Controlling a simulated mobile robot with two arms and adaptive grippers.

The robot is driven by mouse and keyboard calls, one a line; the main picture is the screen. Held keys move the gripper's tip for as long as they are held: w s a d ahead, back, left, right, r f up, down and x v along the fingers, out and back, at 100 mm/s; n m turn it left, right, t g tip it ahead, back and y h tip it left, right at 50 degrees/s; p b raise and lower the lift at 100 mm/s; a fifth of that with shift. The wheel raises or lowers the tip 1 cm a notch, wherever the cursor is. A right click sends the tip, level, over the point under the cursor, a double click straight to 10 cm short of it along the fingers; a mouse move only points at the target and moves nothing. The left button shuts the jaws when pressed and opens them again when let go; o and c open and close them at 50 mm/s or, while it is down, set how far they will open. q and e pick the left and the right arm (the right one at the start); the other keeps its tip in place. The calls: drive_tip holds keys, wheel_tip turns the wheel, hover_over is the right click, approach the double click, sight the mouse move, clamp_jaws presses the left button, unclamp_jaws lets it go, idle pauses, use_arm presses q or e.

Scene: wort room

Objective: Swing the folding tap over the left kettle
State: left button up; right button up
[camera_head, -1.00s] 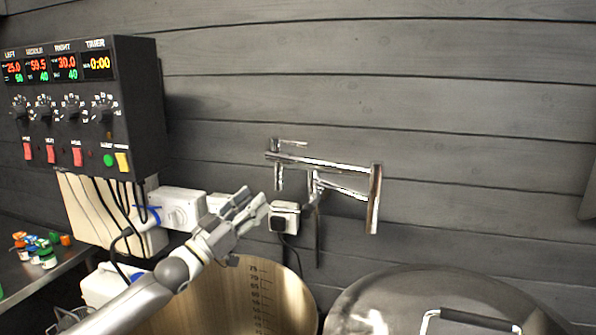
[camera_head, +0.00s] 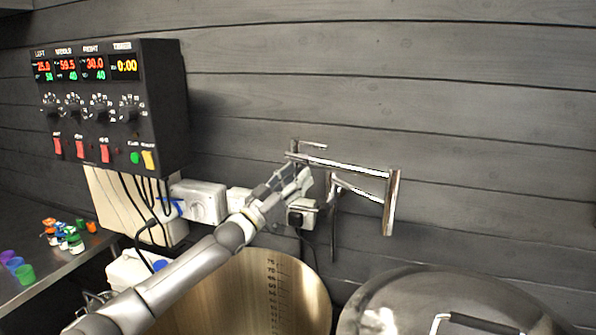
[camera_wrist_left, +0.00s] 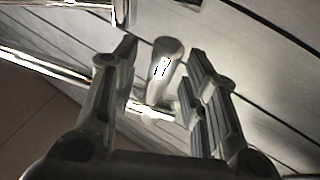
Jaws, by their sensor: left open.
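The folding tap (camera_head: 345,168) is a shiny jointed metal pipe on the wall, with its arm reaching right and its spout (camera_head: 390,203) hanging down at the right end. The spout is near the lidded kettle's side of the picture. The open left kettle (camera_head: 295,290), with a scale inside, stands below my left arm. My left gripper (camera_head: 296,176) is open at the left end of the tap. In the left wrist view, a metal cylinder (camera_wrist_left: 165,70), apparently part of the tap, shows between the open fingers (camera_wrist_left: 162,48). I cannot tell whether they touch it. My right gripper is out of view.
A control box (camera_head: 110,105) with displays and switches hangs at upper left. White sockets (camera_head: 200,202) and cables are below it. A lidded kettle (camera_head: 450,290) stands at lower right. Small colored containers (camera_head: 68,238) stand on a metal table at left.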

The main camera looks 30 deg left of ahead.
use_arm(q)
drive_tip(key=shift+w+d+r, duration=0.15)
drive_tip(key=shift+w+r, duration=0.1)
drive_tip(key=shift+w, duration=0.2)
drive_tip(key=shift+c, duration=0.3)
clamp_jaws()
